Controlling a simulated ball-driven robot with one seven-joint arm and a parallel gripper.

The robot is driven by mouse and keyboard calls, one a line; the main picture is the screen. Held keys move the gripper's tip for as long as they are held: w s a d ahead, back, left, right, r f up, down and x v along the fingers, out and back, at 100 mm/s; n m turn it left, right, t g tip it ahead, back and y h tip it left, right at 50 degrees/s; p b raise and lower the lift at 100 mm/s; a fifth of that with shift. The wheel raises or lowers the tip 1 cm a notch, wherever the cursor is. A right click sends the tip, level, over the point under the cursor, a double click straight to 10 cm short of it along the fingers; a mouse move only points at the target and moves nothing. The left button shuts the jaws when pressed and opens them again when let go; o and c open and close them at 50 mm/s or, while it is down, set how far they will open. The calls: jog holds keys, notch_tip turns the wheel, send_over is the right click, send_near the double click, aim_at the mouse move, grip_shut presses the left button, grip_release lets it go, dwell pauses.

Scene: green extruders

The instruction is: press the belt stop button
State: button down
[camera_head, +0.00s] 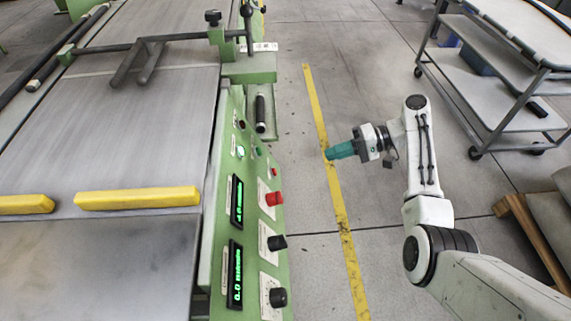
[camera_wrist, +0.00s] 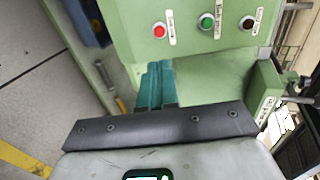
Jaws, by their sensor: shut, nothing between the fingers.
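A red button (camera_wrist: 159,30) sits on the green control panel (camera_wrist: 185,48) in the wrist view, with a green button (camera_wrist: 207,21) and a black one (camera_wrist: 247,23) to its right. Their labels are too small to read. In the head view the small red button (camera_head: 274,173) is on the panel's right part, near a green button (camera_head: 256,151). My gripper (camera_head: 329,154) has teal fingers, shut and empty, pointing left at the panel. It hangs right of the panel, apart from it. In the wrist view the closed fingertips (camera_wrist: 159,66) appear just below the red button.
A larger red knob (camera_head: 275,199) and two black knobs (camera_head: 277,243) are nearer on the panel, beside green displays (camera_head: 237,200). A black handle (camera_head: 261,114) stands beyond the buttons.

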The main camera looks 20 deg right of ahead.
aim_at(276, 171)
jog(key=x, duration=1.4)
jog(key=shift+b, duration=0.35)
